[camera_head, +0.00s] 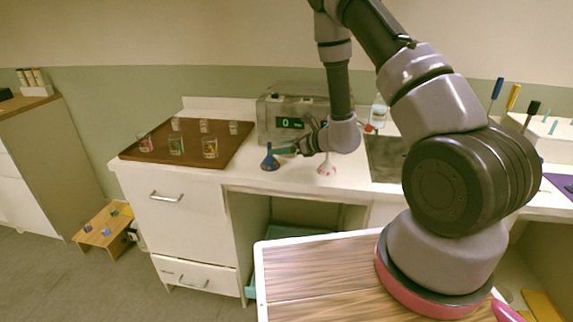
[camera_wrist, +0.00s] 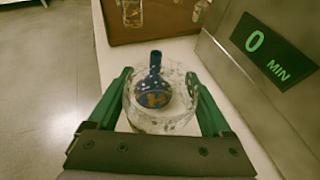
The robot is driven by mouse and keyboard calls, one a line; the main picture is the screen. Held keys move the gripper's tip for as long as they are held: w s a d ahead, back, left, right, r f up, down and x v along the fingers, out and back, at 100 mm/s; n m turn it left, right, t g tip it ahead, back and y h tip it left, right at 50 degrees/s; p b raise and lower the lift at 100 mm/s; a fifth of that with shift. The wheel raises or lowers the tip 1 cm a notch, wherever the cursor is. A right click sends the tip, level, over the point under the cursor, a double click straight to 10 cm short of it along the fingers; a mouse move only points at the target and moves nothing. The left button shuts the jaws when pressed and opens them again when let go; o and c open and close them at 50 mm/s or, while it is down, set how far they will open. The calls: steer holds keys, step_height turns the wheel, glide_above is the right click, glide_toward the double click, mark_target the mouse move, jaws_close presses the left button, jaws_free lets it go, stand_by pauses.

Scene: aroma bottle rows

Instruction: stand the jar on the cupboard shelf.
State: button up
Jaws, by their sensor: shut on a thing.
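A clear, speckled round glass jar (camera_wrist: 150,124) sits between the green fingers of my gripper (camera_wrist: 159,77) in the wrist view. The fingers press on it from both sides. A blue flask (camera_wrist: 155,80) with an orange mark shows through or just beyond the glass; I cannot tell which. In the head view my gripper (camera_head: 283,151) is over the counter, in front of the grey device, and the blue flask (camera_head: 270,161) is at its fingertips. The clear jar is hard to make out there. An open cupboard space (camera_head: 300,212) is under the counter; a shelf inside is not clear.
The grey device (camera_head: 292,104) with a green "0 MIN" display stands close behind my gripper. A brown tray (camera_head: 222,162) with several glasses is to the left. A pink-and-white flask (camera_head: 325,167) stands to the right. A low wooden stool (camera_head: 100,238) is on the floor.

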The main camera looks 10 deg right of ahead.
mark_target(277, 163)
steer(key=shift+d+f, duration=0.15)
steer(key=shift+f, duration=2.75)
steer(key=shift+f, duration=0.1)
steer(key=o, duration=1.2)
